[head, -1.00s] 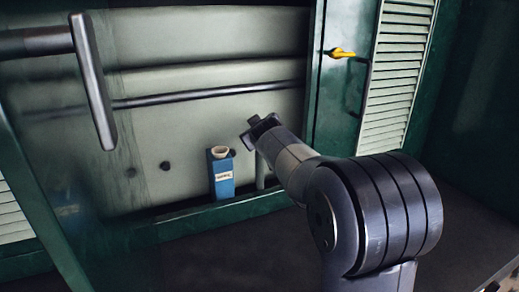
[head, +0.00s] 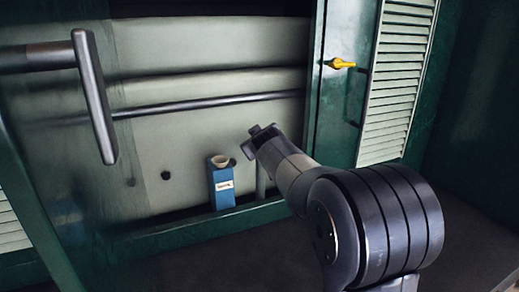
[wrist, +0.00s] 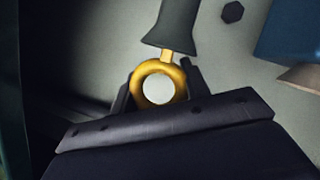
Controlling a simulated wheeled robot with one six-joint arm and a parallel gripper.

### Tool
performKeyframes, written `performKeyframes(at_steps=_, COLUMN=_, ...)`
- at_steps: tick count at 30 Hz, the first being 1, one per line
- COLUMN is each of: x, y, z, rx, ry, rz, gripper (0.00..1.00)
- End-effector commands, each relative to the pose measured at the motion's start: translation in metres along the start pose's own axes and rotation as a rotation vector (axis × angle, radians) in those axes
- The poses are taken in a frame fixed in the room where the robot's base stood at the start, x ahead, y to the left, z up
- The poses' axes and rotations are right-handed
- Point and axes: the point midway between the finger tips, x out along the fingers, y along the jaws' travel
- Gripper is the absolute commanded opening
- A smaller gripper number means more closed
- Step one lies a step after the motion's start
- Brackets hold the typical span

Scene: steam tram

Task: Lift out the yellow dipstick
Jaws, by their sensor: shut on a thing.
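The yellow dipstick shows in the wrist view as a thick ring handle (wrist: 137,83) with a short yellow stem leading into the flared mouth of a dark tube (wrist: 178,22). My gripper (wrist: 157,88) is shut on the ring, with one dark finger on each side of it. The rest of the stem is hidden in the tube. In the head view my gripper (head: 264,137) is over a pale upright tube (head: 261,180), and the dipstick cannot be made out there.
A blue box (head: 224,196) with a pale funnel-like top stands just left of the tube on a green ledge. A yellow-handled lever (head: 340,63) is on the green post at right. A grey rail (head: 200,103) crosses the panel behind. A dark T-shaped bar (head: 95,97) is at left.

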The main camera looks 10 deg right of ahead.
Motion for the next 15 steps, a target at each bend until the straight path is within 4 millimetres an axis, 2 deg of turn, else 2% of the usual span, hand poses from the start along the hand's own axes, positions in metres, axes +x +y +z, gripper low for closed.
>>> performKeyframes(at_steps=8, x=-0.009, y=0.013, z=-0.022, rx=0.001, ry=0.004, rz=0.002, gripper=0.08)
performKeyframes(at_steps=15, x=-0.023, y=0.035, z=-0.057, rx=0.001, ry=0.004, rz=0.003, gripper=0.08)
